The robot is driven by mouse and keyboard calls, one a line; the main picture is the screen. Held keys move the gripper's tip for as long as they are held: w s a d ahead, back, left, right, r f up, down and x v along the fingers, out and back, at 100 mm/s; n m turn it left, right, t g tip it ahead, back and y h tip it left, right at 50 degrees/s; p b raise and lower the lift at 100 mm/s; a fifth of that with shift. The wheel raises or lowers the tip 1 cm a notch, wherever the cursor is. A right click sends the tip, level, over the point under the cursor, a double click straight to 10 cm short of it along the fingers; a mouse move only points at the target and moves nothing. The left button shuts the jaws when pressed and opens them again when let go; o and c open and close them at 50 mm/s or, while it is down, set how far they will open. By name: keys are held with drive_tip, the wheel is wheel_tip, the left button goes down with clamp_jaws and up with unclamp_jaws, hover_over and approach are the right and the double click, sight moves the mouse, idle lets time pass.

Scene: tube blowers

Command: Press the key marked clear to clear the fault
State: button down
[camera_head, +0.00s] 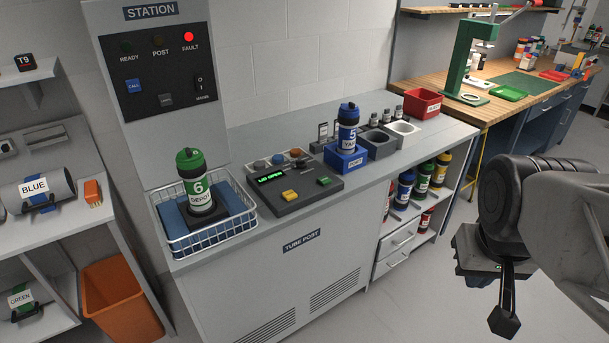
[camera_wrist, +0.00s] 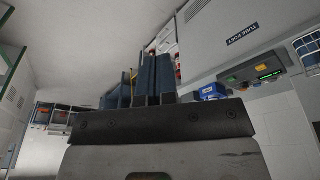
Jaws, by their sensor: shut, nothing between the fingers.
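The grey station panel (camera_head: 150,60) stands upright at the back left. Its FAULT lamp (camera_head: 188,37) glows red; the READY and POST lamps are dark. Below are a blue key (camera_head: 133,86) that seems to read CALL, a dark grey key (camera_head: 166,100) whose marking is too small to read, and a MAINS switch (camera_head: 199,84). My gripper (camera_head: 505,318) hangs at the far right, over the floor and well away from the panel. Its fingers look closed together and empty; they also show in the wrist view (camera_wrist: 154,75). The panel's front is not visible there.
A console (camera_head: 292,190) with a lit green display, a yellow key and a green key sits on the counter. A wire basket (camera_head: 214,238) holding a green-topped tube stands below the panel. A blue port block (camera_head: 346,158) holds a blue-topped tube. Floor before the cabinet is clear.

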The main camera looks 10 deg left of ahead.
drive_tip(key=w+a+r+n+h, duration=0.1)
drive_tip(key=w+a+n, duration=0.1)
drive_tip(key=w, duration=0.5)
drive_tip(key=w+a+n+h, duration=0.1)
drive_tip(key=w+a+n, duration=0.15)
drive_tip(key=w, duration=0.45)
drive_tip(key=n+t+h, duration=0.3)
drive_tip(key=n+t, duration=0.2)
drive_tip(key=n, duration=0.9)
hover_over(290, 195)
wheel_tip(290, 195, down, 13)
drive_tip(key=shift+w+r, duration=0.15)
drive_tip(key=shift+f, duration=4.4)
